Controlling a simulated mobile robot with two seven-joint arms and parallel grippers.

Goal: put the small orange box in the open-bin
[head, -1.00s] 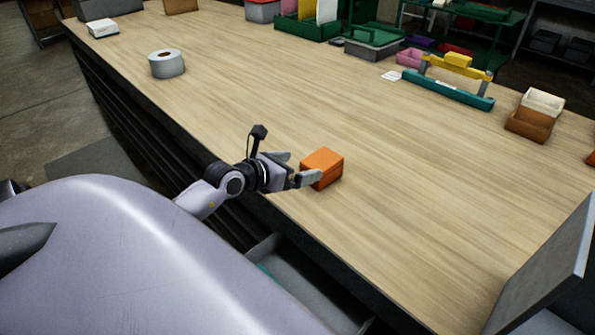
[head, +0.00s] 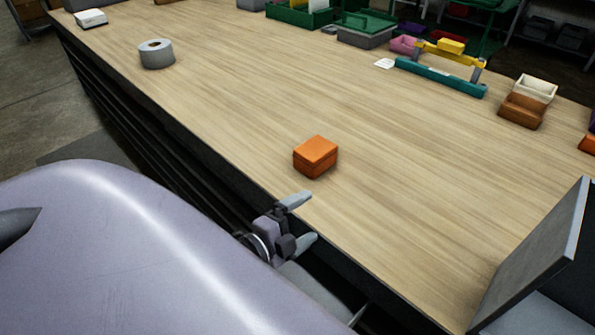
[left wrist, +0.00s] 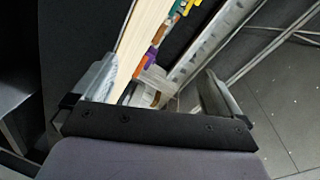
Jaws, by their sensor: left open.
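The small orange box (head: 315,157) sits closed on the wooden bench top, near its front edge. My left gripper (head: 308,217) is open and empty, below and apart from the box in the head view, by the bench's front edge. In the left wrist view its two fingers (left wrist: 160,90) are spread with nothing held between them. The orange box cannot be made out there. A brown open-topped bin (head: 523,111) and a cream one (head: 537,88) stand at the right of the bench; I cannot tell which container is the open-bin. My right gripper is not in view.
A grey tape roll (head: 157,54) stands at the left. A teal and yellow rack (head: 440,76), a pink bin (head: 404,45) and a green-topped grey box (head: 366,36) are at the back. A grey panel (head: 535,250) rises at the right front. The bench middle is clear.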

